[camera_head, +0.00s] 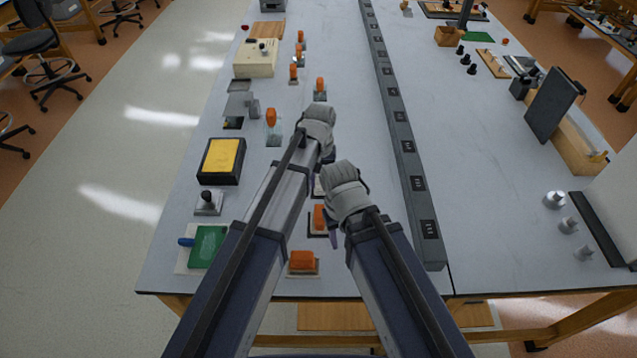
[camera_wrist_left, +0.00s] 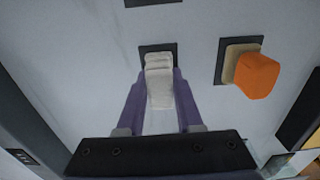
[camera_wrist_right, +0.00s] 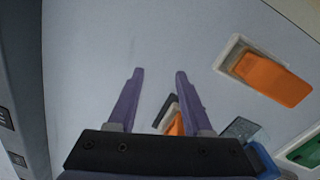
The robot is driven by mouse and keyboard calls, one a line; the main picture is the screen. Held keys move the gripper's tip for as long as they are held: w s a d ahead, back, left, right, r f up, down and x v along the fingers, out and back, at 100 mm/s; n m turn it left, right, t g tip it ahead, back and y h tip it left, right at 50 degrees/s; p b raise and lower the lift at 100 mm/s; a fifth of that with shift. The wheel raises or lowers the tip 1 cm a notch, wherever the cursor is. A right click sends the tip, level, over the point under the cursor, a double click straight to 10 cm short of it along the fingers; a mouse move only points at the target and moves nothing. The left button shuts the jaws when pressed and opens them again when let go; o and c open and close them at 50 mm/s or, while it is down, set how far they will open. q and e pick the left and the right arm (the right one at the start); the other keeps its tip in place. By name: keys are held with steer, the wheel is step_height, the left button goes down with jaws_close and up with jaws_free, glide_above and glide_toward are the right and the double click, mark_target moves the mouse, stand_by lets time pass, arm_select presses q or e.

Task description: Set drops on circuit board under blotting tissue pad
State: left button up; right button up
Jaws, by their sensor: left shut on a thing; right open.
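My left gripper (camera_wrist_left: 160,82) is shut on a white block-like pad (camera_wrist_left: 160,85), apparently the blotting tissue pad. A dark square plate (camera_wrist_left: 146,50) shows behind the pad; I cannot tell if they touch. In the head view, my left gripper's wrist and arm hide the pad. My right gripper (camera_wrist_right: 159,74) is open and empty above the tabletop, nearer the front edge. A green board (camera_head: 207,246), possibly the circuit board, lies on a white sheet at the front left with a blue piece at its side. It also shows at the right edge of the right wrist view (camera_wrist_right: 307,152). No drops can be made out.
Orange-topped blocks (camera_head: 302,262) stand in a column along the table, some close to my grippers. A yellow-topped black box (camera_head: 221,158) and a metal stand with a dark knob (camera_head: 208,202) are left. A long grey bar (camera_head: 408,150) runs along the right.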

mark_target(320, 176)
arm_select(q)
jaws_close()
steer(key=shift+r+p, duration=2)
arm_select(e)
steer(key=shift+r, duration=2)
arm_select(q)
steer(key=shift+r, duration=0.1)
arm_select(e)
steer(key=shift+r, duration=0.15)
